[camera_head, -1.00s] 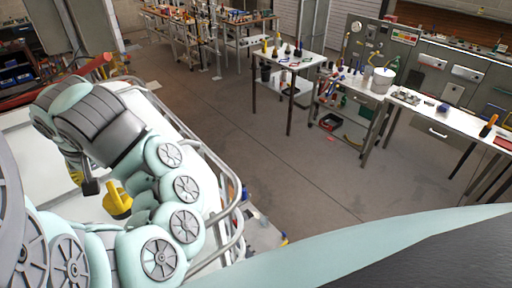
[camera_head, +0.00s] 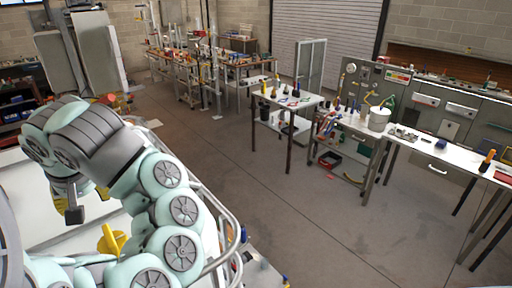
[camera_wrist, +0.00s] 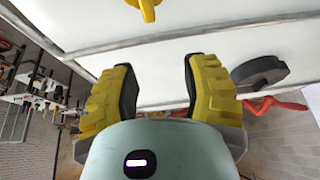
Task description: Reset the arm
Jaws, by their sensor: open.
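My arm (camera_head: 165,205) is folded at the left of the head view, over a white surface with a metal rail. My gripper (camera_wrist: 158,92) shows in the wrist view with its two yellow, ridged fingers spread apart. Nothing is between them; a white panelled surface lies beyond. In the head view the gripper is mostly hidden behind my arm, with only bits of yellow showing. A yellow handle-like part (camera_head: 112,239) stands on the white surface below the gripper. A yellow part also shows at the top of the wrist view (camera_wrist: 147,9), apart from the fingers.
A dark grey round object (camera_wrist: 259,72) and a red-orange piece (camera_wrist: 276,105) lie beyond the right finger. In the head view, a small tool table (camera_head: 291,101) and a long workbench (camera_head: 438,152) stand across the room. The concrete floor (camera_head: 300,215) between is clear.

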